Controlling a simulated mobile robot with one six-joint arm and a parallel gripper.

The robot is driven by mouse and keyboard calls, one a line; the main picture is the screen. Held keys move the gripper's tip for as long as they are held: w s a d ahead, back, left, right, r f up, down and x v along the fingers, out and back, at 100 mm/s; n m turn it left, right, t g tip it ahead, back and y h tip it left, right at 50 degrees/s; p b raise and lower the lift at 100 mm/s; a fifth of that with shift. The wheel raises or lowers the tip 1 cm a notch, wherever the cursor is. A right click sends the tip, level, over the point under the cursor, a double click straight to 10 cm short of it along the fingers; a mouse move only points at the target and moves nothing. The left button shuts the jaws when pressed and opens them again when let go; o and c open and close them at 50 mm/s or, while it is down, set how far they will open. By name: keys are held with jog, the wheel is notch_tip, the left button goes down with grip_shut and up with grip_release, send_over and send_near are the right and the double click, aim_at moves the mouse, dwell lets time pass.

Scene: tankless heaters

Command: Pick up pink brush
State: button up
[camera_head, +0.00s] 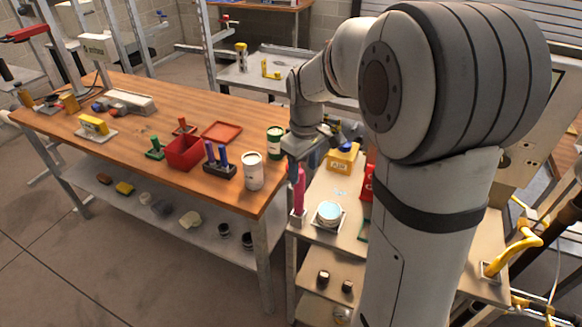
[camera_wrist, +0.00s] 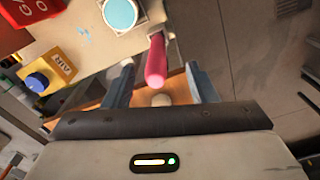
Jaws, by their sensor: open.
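The pink brush (camera_head: 299,190) stands upright at the left edge of the small light-topped table, with its base in a small pale holder (camera_head: 298,217). In the wrist view the pink brush (camera_wrist: 156,60) points its rounded end toward the camera, between the two blue-grey fingers of my gripper (camera_wrist: 160,85). The fingers are apart, with a gap on each side of the brush.
A cup with light blue content (camera_head: 329,211) stands right beside the brush. The wooden bench (camera_head: 230,200) with a white can (camera_head: 254,172) lies to the left.

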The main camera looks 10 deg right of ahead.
aim_at(299, 186)
jog(key=shift+w+f+n, duration=0.25)
jog(key=shift+w+n, duration=0.15)
jog(key=shift+w, duration=0.55)
jog(key=shift+f, duration=0.3)
jog(key=f, duration=0.2)
jog(key=f+p, duration=0.1)
jog(key=f, duration=0.2)
jog(key=f+p, duration=0.1)
jog(key=f, duration=0.1)
jog(key=shift+a+f, duration=0.15)
jog(key=shift+a, duration=0.1)
jog(key=c, duration=1.1)
